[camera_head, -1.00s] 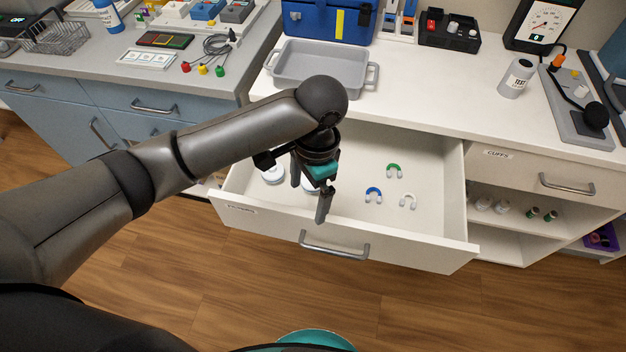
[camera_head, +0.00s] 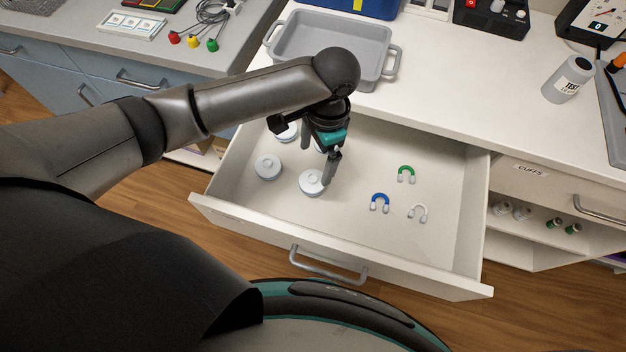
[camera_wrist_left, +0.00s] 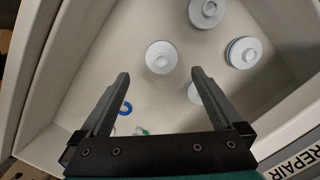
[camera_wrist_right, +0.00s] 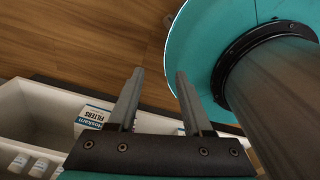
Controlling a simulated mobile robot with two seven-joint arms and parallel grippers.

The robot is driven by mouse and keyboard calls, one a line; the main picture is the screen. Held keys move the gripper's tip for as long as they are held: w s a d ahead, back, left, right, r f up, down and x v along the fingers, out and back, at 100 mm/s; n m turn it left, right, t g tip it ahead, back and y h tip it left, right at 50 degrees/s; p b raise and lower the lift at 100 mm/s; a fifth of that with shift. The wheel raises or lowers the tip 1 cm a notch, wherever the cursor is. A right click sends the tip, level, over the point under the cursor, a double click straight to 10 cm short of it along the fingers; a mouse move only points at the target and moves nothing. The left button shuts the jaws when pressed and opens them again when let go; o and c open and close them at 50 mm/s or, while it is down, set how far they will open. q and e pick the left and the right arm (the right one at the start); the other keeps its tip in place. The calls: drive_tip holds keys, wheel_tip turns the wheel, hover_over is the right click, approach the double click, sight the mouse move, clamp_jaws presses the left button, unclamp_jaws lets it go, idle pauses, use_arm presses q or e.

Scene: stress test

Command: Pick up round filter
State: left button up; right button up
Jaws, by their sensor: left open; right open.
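Several round white filters lie in the open drawer (camera_head: 440,235). In the head view one is at the left (camera_head: 267,167), one at the front (camera_head: 311,183), and one at the back (camera_head: 287,132), partly behind my left gripper. My left gripper (camera_head: 318,160) is open and empty, pointing down above the filters. In the left wrist view a filter (camera_wrist_left: 161,57) shows between and beyond the fingertips (camera_wrist_left: 160,73). Others show at the top (camera_wrist_left: 206,10) and right (camera_wrist_left: 243,52); one is partly hidden by the right finger. My right gripper (camera_wrist_right: 159,72) is open and empty.
Green (camera_head: 406,173), blue (camera_head: 380,202) and white (camera_head: 418,212) U-shaped pieces lie right in the drawer. A grey tray (camera_head: 333,45) and a bottle (camera_head: 567,80) stand on the counter. In the right wrist view a filter box (camera_wrist_right: 93,118) sits in a white bin.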

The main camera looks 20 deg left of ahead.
sight(312, 177)
use_arm(q)
wheel_tip(312, 177, down, 3)
drive_tip(key=shift+s+a+f+b, duration=0.1)
drive_tip(key=shift+a+b, duration=0.05)
drive_tip(key=shift+b, duration=0.2)
drive_tip(key=shift+f, duration=0.6)
drive_tip(key=f+b, duration=0.1)
drive_tip(key=f, duration=0.1)
drive_tip(key=f+b, duration=0.1)
drive_tip(key=f, duration=0.1)
drive_tip(key=shift+a+f+b, duration=0.2)
drive_tip(key=shift+f+b, duration=0.05)
drive_tip(key=shift+b, duration=0.05)
drive_tip(key=shift+f, duration=0.15)
drive_tip(key=shift+c, duration=1.4)
drive_tip(key=c, duration=0.9)
drive_tip(key=shift+c, duration=0.3)
use_arm(e)
drive_tip(key=f, duration=0.1)
drive_tip(key=w+f, duration=0.1)
drive_tip(key=f, duration=0.1)
drive_tip(key=shift+w+d+f, duration=0.3)
drive_tip(key=shift+w, duration=0.1)
